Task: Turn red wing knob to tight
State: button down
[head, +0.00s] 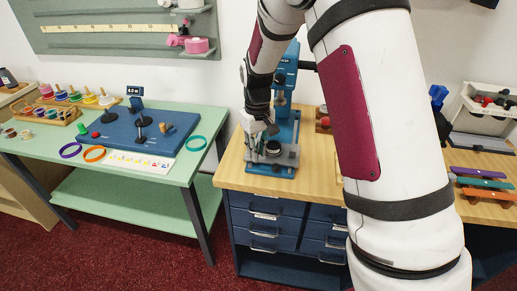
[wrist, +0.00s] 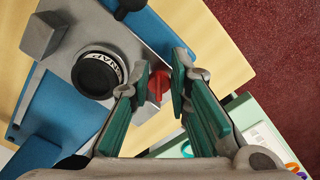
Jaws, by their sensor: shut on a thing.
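The red wing knob (wrist: 157,86) shows in the wrist view between the two green-padded fingers of my gripper (wrist: 162,80). My gripper is shut on the knob. The knob sits at the edge of a grey metal plate (wrist: 115,28), beside a black round cap with a white lettered ring (wrist: 97,75). In the head view my gripper (head: 260,138) reaches down to the left side of the blue press-like device (head: 288,128) on the wooden counter. The knob is hidden there by the gripper. I cannot read any tight mark.
The wooden counter (head: 318,171) has blue drawers (head: 263,216) below. A green table (head: 180,170) at the left holds a blue board (head: 125,131) and coloured rings. Coloured bars (head: 482,184) and a white bin (head: 490,100) are at the right, beyond my arm.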

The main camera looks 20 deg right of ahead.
jog(key=m, duration=0.4)
jog(key=shift+a+m, duration=0.25)
jog(key=shift+m, duration=0.05)
jog(key=shift+a+m+p, duration=0.15)
jog(key=shift+m+p, duration=0.05)
jog(key=shift+m, duration=0.8)
jog(key=shift+a+m+p, duration=0.1)
jog(key=shift+m+p, duration=0.05)
jog(key=shift+m, duration=0.85)
jog(key=c, duration=1.5)
grip_release()
notch_tip(320, 180, up, 12)
jog(key=shift+r, duration=0.1)
